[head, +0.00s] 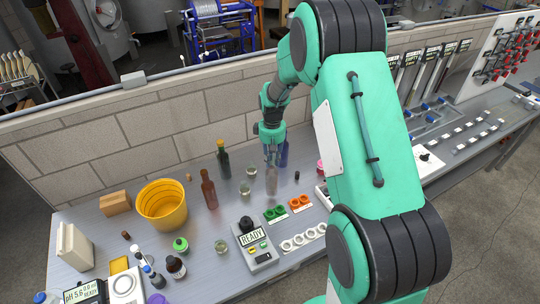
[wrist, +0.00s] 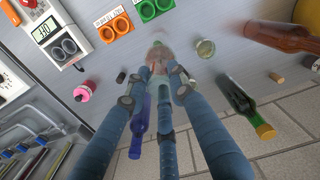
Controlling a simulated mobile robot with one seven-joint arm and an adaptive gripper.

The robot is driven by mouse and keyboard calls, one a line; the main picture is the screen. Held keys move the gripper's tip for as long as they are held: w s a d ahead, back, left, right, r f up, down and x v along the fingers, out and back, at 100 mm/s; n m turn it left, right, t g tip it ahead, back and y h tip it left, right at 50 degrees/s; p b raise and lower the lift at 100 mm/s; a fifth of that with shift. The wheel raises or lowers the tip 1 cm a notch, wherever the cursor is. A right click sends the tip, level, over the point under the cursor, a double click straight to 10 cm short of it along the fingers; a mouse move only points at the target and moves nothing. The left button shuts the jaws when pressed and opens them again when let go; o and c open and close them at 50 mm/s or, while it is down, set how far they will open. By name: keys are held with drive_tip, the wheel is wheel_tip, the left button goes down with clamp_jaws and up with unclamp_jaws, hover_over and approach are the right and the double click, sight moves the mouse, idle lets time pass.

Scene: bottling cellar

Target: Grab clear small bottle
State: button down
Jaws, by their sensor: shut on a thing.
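The clear small bottle (head: 271,182) stands on the grey bench near the wall in the head view. In the wrist view the clear bottle (wrist: 160,52) shows just beyond the fingertips, partly hidden by them. My gripper (head: 271,158) reaches down to it from above. In the wrist view the blue fingers of my gripper (wrist: 163,76) come together on the bottle. Whether its base touches the bench is hard to tell.
A blue bottle (wrist: 137,125) is close beside my fingers. A green bottle (wrist: 250,108), a brown bottle (head: 208,190) and a glass jar (wrist: 203,48) stand around. Green rings (head: 275,213) and orange rings (head: 299,203) lie in front. The brick wall (head: 150,125) is behind.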

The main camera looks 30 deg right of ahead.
drive_tip(key=s+a+r, duration=0.1)
drive_tip(key=s+a, duration=0.1)
drive_tip(key=s, duration=0.8)
drive_tip(key=shift+s+a+b, duration=0.3)
drive_tip(key=shift+s, duration=0.05)
drive_tip(key=shift+r, duration=0.1)
